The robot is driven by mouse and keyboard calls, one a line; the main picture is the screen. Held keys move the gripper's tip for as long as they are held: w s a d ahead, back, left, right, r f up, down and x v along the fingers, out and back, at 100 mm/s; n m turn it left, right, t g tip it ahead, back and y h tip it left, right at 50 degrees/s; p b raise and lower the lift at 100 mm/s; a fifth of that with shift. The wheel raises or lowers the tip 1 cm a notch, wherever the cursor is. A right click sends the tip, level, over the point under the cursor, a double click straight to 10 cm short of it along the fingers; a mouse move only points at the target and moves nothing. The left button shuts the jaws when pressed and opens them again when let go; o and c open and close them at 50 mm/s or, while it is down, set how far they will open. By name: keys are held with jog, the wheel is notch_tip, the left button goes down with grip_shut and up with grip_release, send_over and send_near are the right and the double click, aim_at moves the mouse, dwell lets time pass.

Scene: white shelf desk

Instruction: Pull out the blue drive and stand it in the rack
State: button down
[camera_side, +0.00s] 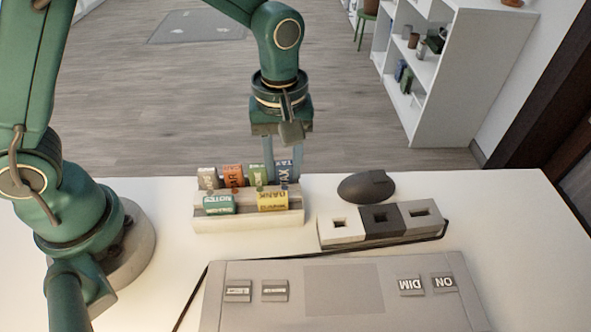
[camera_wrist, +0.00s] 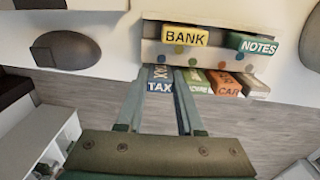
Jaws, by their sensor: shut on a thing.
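The blue drive (camera_side: 285,173), marked TAX, stands upright at the right end of the back row of the pale rack (camera_side: 250,220). It also shows in the wrist view (camera_wrist: 160,83). My gripper (camera_side: 282,162) points down from above, its two fingers on either side of the blue drive, shut on it. In the wrist view my gripper (camera_wrist: 163,85) has the drive between its fingertips. The drive's lower end is hidden, so I cannot tell how deep it sits.
White (camera_side: 207,178), orange (camera_side: 233,176) and green (camera_side: 257,175) drives stand beside it. The NOTES (camera_side: 219,205) and BANK (camera_side: 272,201) drives are in the front row. A three-part block with square openings (camera_side: 380,220) and a dark mouse (camera_side: 366,187) are to the right. A grey panel (camera_side: 340,290) lies in front.

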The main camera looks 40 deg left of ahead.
aim_at(283, 163)
jog(key=shift+c, duration=2.3)
grip_release()
jog(key=shift+f, duration=0.1)
jog(key=shift+r, duration=2.6)
jog(key=shift+w+a+r, duration=0.1)
jog(key=shift+r, duration=0.2)
jog(key=s+a+r+m+t, duration=0.1)
jog(key=s+a+r+t, duration=0.35)
jog(key=r, duration=0.45)
jog(key=s+a+f+m+t, duration=0.1)
jog(key=s+a+f+m, duration=0.2)
jog(key=s+m, duration=0.4)
jog(key=shift+m, duration=0.9)
